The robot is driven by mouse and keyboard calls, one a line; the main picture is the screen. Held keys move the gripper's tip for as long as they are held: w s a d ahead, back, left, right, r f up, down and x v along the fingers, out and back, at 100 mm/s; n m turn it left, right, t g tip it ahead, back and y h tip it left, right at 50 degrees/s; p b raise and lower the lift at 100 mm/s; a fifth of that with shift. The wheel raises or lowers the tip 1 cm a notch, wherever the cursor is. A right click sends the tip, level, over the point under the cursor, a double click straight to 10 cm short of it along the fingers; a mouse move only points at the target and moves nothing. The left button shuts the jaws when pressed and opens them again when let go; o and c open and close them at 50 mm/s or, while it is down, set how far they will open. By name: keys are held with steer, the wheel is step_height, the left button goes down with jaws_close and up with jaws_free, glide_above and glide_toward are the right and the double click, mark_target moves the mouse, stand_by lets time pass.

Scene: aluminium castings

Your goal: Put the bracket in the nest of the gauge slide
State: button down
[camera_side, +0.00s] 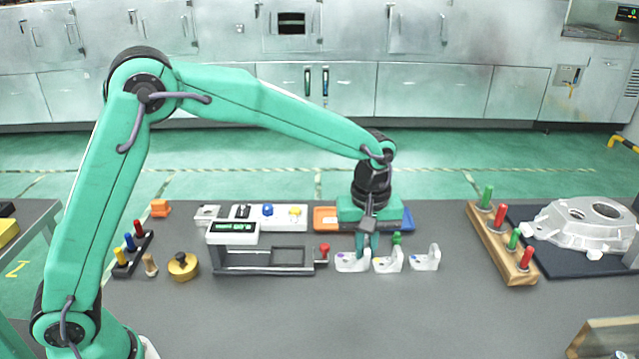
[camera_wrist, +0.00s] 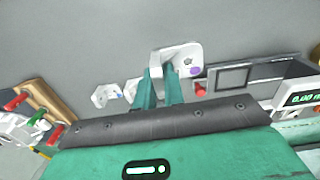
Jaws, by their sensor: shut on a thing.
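A small white bracket (camera_side: 350,263) with a purple dot is at the right end of the gauge slide, at or just above the grey table. In the wrist view the bracket (camera_wrist: 186,57) sits at my fingertips, partly hidden by them. My gripper (camera_side: 367,246) points down and is shut on this bracket; its two green fingers (camera_wrist: 162,72) show in the wrist view. The gauge slide (camera_side: 262,270) is a dark frame with a green-lit display and a red knob (camera_side: 323,249). Its rectangular opening (camera_wrist: 232,78), which looks like the nest, appears empty.
Two more white brackets (camera_side: 388,263) (camera_side: 425,259) stand close on the right. Behind are a white tray with coloured pieces (camera_side: 268,213), and orange and blue trays (camera_side: 325,217). A wooden peg block (camera_side: 503,246) and a large casting (camera_side: 585,228) are at right.

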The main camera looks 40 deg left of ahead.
steer(key=s+a+r, duration=0.2)
steer(key=s+a, duration=0.5)
steer(key=shift+s+a+m, duration=0.15)
steer(key=shift+a+m, duration=0.15)
steer(key=shift+a, duration=0.1)
steer(key=shift+f, duration=0.1)
glide_above(298, 257)
step_height(298, 257, down, 7)
steer(key=shift+r, duration=0.1)
steer(key=shift+f, duration=2.05)
steer(key=shift+f, duration=0.1)
steer(key=c, duration=1.5)
jaws_free()
